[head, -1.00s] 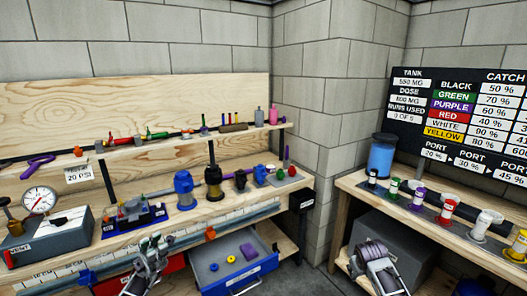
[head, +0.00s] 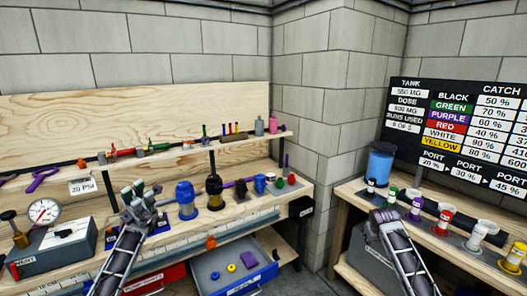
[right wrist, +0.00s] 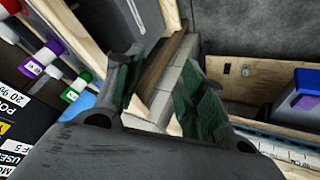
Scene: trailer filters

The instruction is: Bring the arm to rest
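My left arm comes up from the bottom in the head view, and its gripper (head: 138,198) is in front of the left workbench, overlapping the blue-and-red block device on it. Its fingers are too small to tell open from shut, and no held thing stands out. My right arm rises from the bottom right, with its gripper (head: 382,215) in front of the right bench, near the green filter. In the right wrist view the right gripper's two green-padded fingers (right wrist: 160,90) are apart with nothing between them.
The left bench holds a gauge box (head: 55,248), a blue filter housing (head: 186,199) and a black one (head: 214,190). An open blue drawer (head: 215,267) juts out below. A blue tank (head: 379,163) and several coloured filters, including a red one (head: 443,221), stand on the right bench.

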